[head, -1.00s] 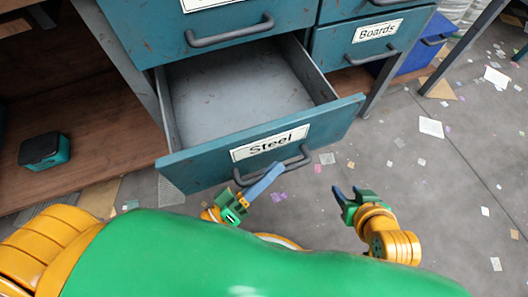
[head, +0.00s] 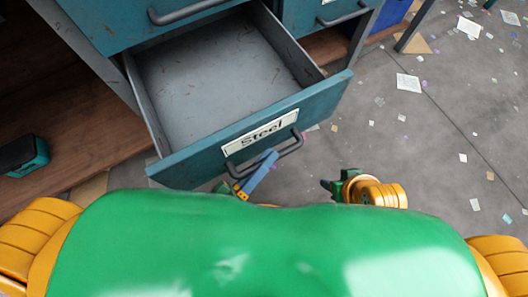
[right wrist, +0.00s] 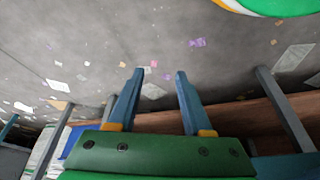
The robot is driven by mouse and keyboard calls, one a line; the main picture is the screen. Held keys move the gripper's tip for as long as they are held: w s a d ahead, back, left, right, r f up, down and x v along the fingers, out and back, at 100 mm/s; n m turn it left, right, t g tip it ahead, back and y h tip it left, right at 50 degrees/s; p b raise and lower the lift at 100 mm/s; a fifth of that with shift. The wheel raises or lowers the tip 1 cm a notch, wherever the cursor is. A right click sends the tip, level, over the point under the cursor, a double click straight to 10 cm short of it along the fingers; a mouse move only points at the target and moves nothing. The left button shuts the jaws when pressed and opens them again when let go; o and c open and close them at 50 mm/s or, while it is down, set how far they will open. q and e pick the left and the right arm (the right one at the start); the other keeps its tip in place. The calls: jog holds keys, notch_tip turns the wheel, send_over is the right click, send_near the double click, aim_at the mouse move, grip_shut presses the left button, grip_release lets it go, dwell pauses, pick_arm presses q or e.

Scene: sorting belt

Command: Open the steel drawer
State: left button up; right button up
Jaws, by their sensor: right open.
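The steel drawer (head: 262,133), teal with a white "Steel" label (head: 260,133), is pulled well out of the cabinet in the head view. Its grey inside is empty. Its dark bar handle (head: 290,150) is on the front. My left gripper (head: 262,172) is at the left part of this handle, its blue finger overlapping the bar. Whether it grips the bar cannot be told, as my body hides part of it. My right gripper (head: 328,187) is to the right of the handle, apart from it. In the right wrist view its two fingers (right wrist: 157,100) are apart with nothing between them.
Closed drawers with handles (head: 190,12) are above and to the right of the open one. A dark teal box (head: 24,156) stands on the brown wooden shelf (head: 85,140) at left. The grey floor (head: 430,150) at right is open, with scattered paper scraps (head: 409,83).

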pick_arm(q)
jog(key=v, duration=0.7)
pick_arm(e)
jog(key=shift+s+d+f+g, duration=0.15)
jog(key=shift+s+f+g, duration=0.2)
jog(key=shift+s, duration=0.2)
pick_arm(q)
jog(key=shift+a, duration=0.1)
